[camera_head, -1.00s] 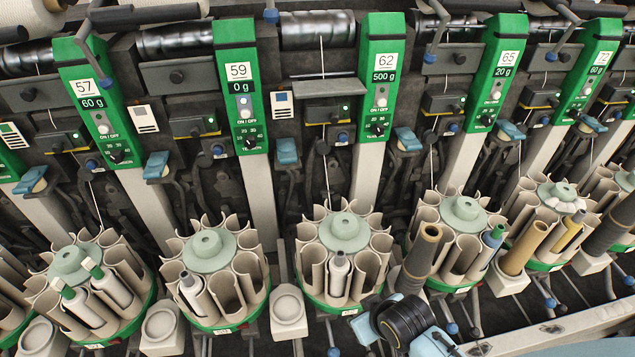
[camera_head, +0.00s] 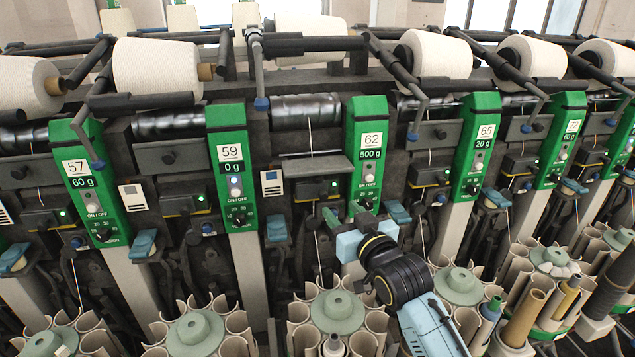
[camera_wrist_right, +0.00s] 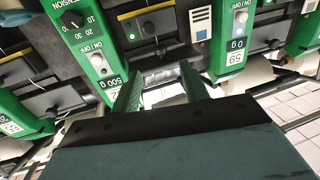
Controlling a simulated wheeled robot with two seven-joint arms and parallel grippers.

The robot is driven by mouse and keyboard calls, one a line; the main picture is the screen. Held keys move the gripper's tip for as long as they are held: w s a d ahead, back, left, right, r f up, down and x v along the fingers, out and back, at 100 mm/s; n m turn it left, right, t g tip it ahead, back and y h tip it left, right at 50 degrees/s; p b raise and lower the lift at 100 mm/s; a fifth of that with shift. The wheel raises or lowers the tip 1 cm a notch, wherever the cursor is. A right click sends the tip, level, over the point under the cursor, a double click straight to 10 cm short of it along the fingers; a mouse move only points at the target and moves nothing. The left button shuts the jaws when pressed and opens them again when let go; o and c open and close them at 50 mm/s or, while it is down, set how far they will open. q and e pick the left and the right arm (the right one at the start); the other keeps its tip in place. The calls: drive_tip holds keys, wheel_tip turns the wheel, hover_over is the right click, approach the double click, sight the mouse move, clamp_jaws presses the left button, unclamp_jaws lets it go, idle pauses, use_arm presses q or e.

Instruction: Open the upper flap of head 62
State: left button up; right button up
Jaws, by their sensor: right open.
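Head 62 has a green panel (camera_head: 370,150) marked 62 and 500 g. Left of this panel, a flat grey flap (camera_head: 317,167) juts out below the dark shiny drum (camera_head: 305,109) of that head. My right gripper (camera_head: 334,217) is in front of head 62, lower in the picture than the flap. In the right wrist view, which shows the machine upside down, its two green fingers (camera_wrist_right: 162,90) are spread with nothing held between them. The left finger there partly covers the 62 label. I cannot tell whether the fingers touch anything. My left gripper is out of view.
Green panels of heads 59 (camera_head: 232,165) and 65 (camera_head: 476,147) stand on either side. A bent grey lever (camera_head: 257,60) hangs left of head 62's drum. Large yarn cones (camera_head: 435,53) line the top. A round bobbin magazine (camera_head: 338,312) sits below.

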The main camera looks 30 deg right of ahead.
sight(321, 183)
drive_tip(key=w, duration=0.9)
drive_tip(key=w+d, duration=0.1)
drive_tip(key=w, duration=0.3)
drive_tip(key=shift+w+r, duration=0.25)
drive_tip(key=shift+c, duration=0.3)
clamp_jaws()
